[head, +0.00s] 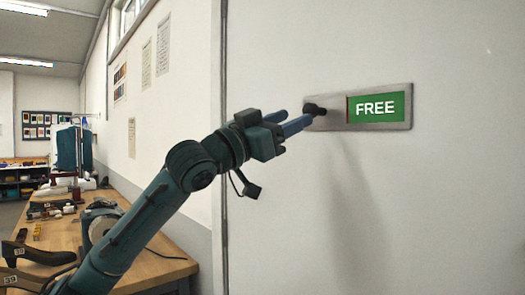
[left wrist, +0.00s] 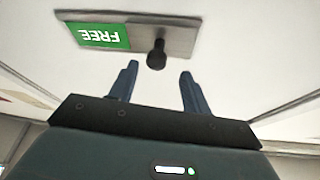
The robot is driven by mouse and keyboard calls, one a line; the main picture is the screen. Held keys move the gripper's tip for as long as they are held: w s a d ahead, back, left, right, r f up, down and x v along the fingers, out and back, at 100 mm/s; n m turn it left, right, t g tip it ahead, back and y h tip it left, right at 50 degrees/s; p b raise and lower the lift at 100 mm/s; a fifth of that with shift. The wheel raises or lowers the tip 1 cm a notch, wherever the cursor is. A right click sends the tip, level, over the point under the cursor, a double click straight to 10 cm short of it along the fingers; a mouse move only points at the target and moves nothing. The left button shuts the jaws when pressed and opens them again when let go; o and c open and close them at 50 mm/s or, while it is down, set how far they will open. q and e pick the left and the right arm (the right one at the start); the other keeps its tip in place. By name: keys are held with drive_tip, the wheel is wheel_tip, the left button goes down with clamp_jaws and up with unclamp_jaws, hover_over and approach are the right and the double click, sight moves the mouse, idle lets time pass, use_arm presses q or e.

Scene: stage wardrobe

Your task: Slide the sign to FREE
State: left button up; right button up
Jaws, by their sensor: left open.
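The sign is a grey metal plate (head: 338,118) on the white door, with a green panel reading FREE (head: 378,108) at its right. A dark knob (head: 314,109) sits at the plate's left end. The left wrist view shows the sign upside down, with the green panel (left wrist: 103,36) at left and the knob (left wrist: 156,54) right of it. My left gripper (head: 300,121) is open at the knob. In the left wrist view, its blue fingertips (left wrist: 159,68) stand apart on either side of the knob, with gaps between. My right gripper is not in view.
A wooden workbench (head: 160,265) with tools and several items stands at the lower left. Sheets of paper (head: 146,63) hang on the side wall. The door surface (head: 440,210) below and right of the sign is clear.

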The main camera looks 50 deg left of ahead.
use_arm(q)
drive_tip(key=b+v, duration=0.5)
drive_tip(key=v, duration=0.2)
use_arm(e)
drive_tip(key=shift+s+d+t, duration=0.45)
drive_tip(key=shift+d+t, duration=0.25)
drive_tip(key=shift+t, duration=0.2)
use_arm(q)
drive_tip(key=shift+w, duration=0.1)
